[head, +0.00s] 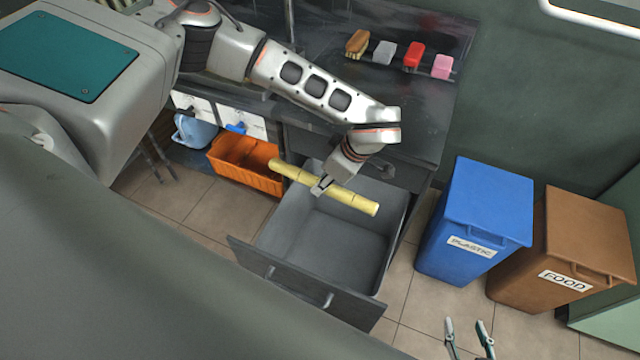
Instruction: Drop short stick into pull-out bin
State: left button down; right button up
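The short stick (352,199) is a pale yellow, jointed cane piece. My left gripper (322,185) is shut on it near its middle and holds it tilted, with its right end lower in the picture. The stick appears above the pull-out bin (335,240), a grey open drawer under the counter with a dark front panel; its visible floor is empty. The stick's left end overlaps the orange crate in the picture. My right gripper (469,338) shows only its fingertips at the bottom edge, apart and with nothing between them.
An orange crate (262,180) stands left of the drawer. A blue PLASTIC bin (488,205) and a brown FOOD bin (580,235) stand to the right. Brushes and sponges (413,54) lie on the dark counter (340,85). Some tiled floor (200,215) is clear.

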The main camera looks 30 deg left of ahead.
pick_arm(q)
jog(key=shift+s+d+f+n, duration=0.2)
jog(key=shift+s+f+n, duration=0.3)
jog(key=shift+s+f, duration=0.3)
notch_tip(320, 180, down, 6)
jog(key=b, duration=0.4)
jog(key=shift+f+b, duration=0.15)
jog(key=shift+b, duration=0.15)
jog(key=shift+s, duration=0.1)
jog(key=c, duration=1.7)
grip_release()
